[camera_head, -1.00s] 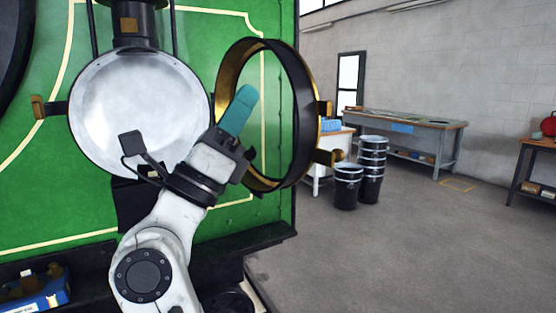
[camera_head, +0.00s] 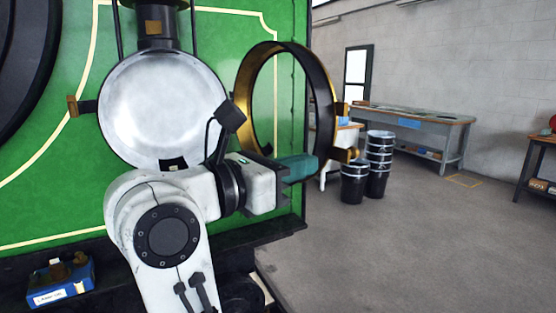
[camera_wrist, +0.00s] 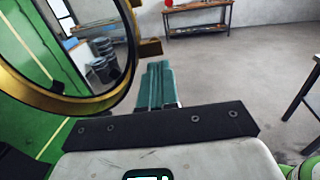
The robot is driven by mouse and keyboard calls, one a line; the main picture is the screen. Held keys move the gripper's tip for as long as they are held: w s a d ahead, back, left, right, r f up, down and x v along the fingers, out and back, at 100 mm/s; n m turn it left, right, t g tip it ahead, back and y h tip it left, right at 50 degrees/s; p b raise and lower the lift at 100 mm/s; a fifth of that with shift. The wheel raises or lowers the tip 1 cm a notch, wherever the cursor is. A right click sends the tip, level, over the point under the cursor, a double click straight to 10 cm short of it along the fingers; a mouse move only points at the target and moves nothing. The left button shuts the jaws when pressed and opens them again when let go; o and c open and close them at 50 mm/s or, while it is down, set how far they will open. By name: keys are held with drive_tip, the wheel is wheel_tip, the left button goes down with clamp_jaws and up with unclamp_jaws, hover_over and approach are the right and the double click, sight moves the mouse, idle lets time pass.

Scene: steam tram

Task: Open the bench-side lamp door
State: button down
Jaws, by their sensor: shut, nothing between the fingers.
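The lamp on the green tram front has a round silvery reflector (camera_head: 150,100), fully exposed. Its door is a brass and black ring (camera_head: 322,105) swung out to the right, standing edge-on away from the reflector. The ring door (camera_wrist: 128,45) also fills the upper left of the wrist view. My gripper (camera_head: 312,165) has teal fingers that are shut and empty. In the head view they overlap the lower part of the ring; in the wrist view the fingers (camera_wrist: 156,85) lie just right of the ring. I cannot tell whether they touch it.
A blue box (camera_head: 62,285) sits on the ledge at lower left. Black drums (camera_head: 380,165), a grey workbench (camera_head: 425,125) and another bench (camera_head: 540,150) stand beyond to the right. The grey floor (camera_head: 420,240) between is clear.

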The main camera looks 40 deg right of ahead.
sight(347, 153)
drive_tip(key=d, duration=0.2)
drive_tip(key=d+p, duration=0.1)
drive_tip(key=d, duration=0.1)
drive_tip(key=s+d, duration=0.1)
drive_tip(key=d, duration=0.1)
drive_tip(key=shift+p, duration=0.3)
drive_tip(key=shift+d, duration=0.85)
drive_tip(key=shift+d, duration=0.3)
drive_tip(key=w+d+b, duration=0.1)
drive_tip(key=d, duration=1.1)
drive_tip(key=shift+d+b, duration=0.25)
drive_tip(key=shift+b, duration=0.1)
drive_tip(key=shift+w, duration=0.1)
